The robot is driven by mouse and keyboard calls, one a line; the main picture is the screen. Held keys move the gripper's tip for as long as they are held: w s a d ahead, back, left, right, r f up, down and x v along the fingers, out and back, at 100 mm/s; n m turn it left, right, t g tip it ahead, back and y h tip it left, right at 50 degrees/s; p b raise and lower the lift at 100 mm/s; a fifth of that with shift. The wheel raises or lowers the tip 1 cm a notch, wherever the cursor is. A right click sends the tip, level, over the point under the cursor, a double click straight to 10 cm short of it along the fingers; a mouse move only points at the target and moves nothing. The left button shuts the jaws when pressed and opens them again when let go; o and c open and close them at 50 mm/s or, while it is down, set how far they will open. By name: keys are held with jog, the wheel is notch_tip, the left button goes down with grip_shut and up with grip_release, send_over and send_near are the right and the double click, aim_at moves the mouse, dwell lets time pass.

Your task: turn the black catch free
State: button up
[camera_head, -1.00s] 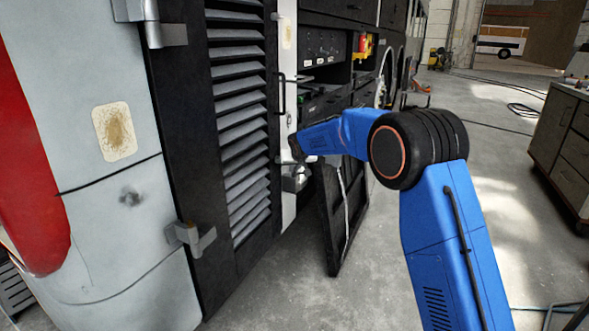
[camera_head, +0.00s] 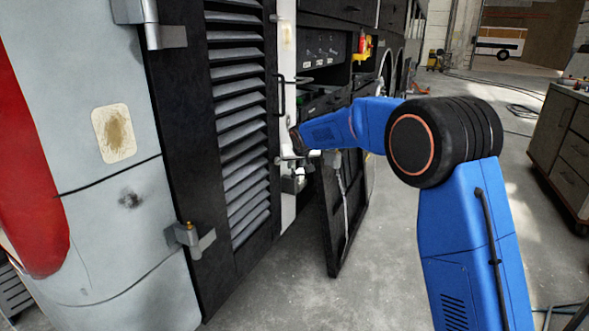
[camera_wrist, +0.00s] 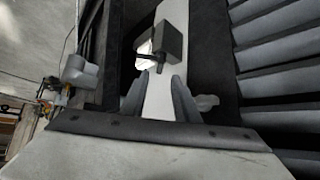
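In the wrist view, a dark block (camera_wrist: 168,39) stands out from a pale post. A short black piece, seemingly the black catch (camera_wrist: 151,58), sticks out from its lower left side. My gripper (camera_wrist: 158,92) points toward them with its two grey fingers apart and the pale post visible between them. The fingertips look just short of the black piece; I cannot tell whether they touch it. In the head view, my gripper (camera_head: 296,142) is at the pale post (camera_head: 288,105) beside the louvred door. The catch cannot be made out there.
The black louvred door (camera_head: 238,130) is close on the left of the post. A dark open flap (camera_head: 345,215) hangs below my forearm. Grey metal fittings (camera_head: 293,183) jut from the post's lower part. Open floor lies right, before a cabinet (camera_head: 562,150).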

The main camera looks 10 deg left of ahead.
jog(key=v, duration=1.1)
jog(key=shift+s, duration=0.1)
